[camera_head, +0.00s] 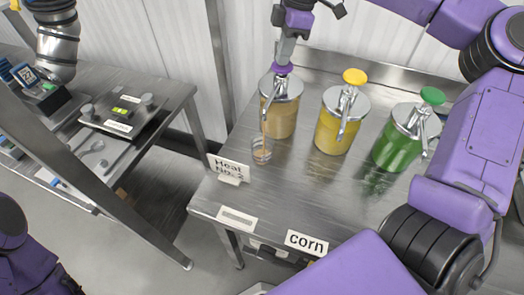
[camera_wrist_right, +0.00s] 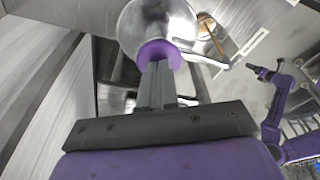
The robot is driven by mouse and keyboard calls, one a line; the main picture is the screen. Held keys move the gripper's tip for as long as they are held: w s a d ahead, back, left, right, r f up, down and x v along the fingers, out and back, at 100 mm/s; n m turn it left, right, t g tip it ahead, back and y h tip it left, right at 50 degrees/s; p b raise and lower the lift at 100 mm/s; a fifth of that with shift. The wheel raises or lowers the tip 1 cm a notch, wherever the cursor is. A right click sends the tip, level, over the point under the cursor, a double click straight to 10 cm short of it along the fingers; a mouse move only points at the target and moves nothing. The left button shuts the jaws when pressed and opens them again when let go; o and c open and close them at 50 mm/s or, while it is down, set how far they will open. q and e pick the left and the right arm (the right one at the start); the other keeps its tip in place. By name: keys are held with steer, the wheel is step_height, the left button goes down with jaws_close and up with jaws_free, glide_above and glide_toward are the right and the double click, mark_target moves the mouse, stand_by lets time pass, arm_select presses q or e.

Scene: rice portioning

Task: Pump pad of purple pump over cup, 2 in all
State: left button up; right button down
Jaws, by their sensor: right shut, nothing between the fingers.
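The purple pump's pad (camera_head: 283,69) sits on top of a metal-lidded jar (camera_head: 281,118) with orange-yellow contents, at the left of the row. My right gripper (camera_head: 285,60) points down from above with its shut fingertips at the pad. The pad also shows below the fingers in the right wrist view (camera_wrist_right: 160,52). The small clear cup (camera_head: 262,151) stands on the table under the pump's spout. A thin orange stream (camera_head: 265,126) runs from the spout down to the cup, which holds some orange matter. My left gripper is out of view; only part of that arm shows at lower left.
A yellow-topped pump jar (camera_head: 341,125) and a green-topped pump jar (camera_head: 400,145) stand to the right. A "Meal No. 2" sign (camera_head: 229,168) stands by the table's left edge, near the cup. A second table with a scale (camera_head: 115,115) is at left, across a floor gap.

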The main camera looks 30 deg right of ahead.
steer(key=shift+f+b, duration=0.3)
steer(key=shift+f, duration=0.2)
steer(key=shift+a+p+v, duration=0.2)
steer(key=shift+p+v, duration=0.4)
steer(key=shift+v, duration=0.35)
steer(key=shift+a+p+v, duration=0.15)
steer(key=shift+p+v, duration=0.4)
steer(key=shift+v, duration=0.35)
steer(key=shift+w, duration=0.15)
